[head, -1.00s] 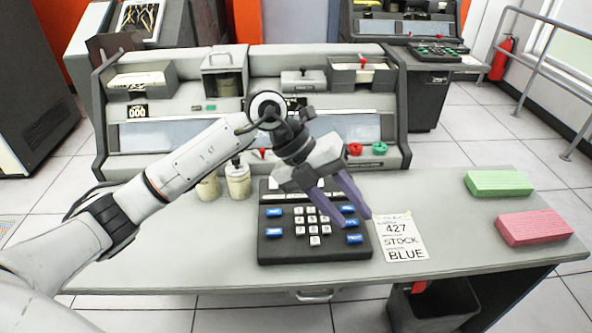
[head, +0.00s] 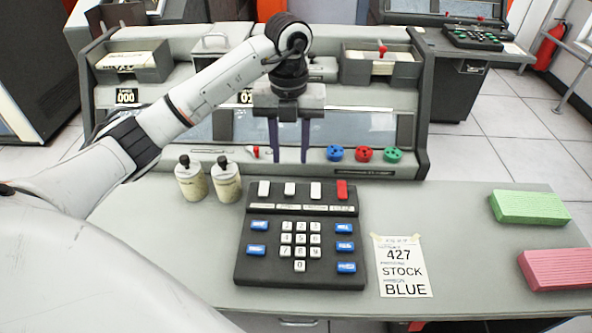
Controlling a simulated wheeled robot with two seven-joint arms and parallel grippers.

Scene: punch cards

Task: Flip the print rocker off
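A black keypad unit (head: 255,265) lies on the grey desk, with white number keys and blue side keys. Along its top is a row of rockers: white ones, the leftmost white rocker (head: 264,188) among them, and a red rocker (head: 342,190) at the right end. Their labels are too small to read, so I cannot tell which is the print rocker, nor its position. My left gripper (head: 289,160) points down with its two purple fingers apart and empty. In the picture its tips show just above the rocker row, without visible contact. My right gripper is not in view.
A console (head: 425,95) with blue, red and green knobs (head: 363,155) stands behind. Two cream bottles (head: 227,183) stand left of the keypad. A stock note (head: 403,265), a green card stack (head: 529,207) and a pink card stack (head: 560,268) lie to the right.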

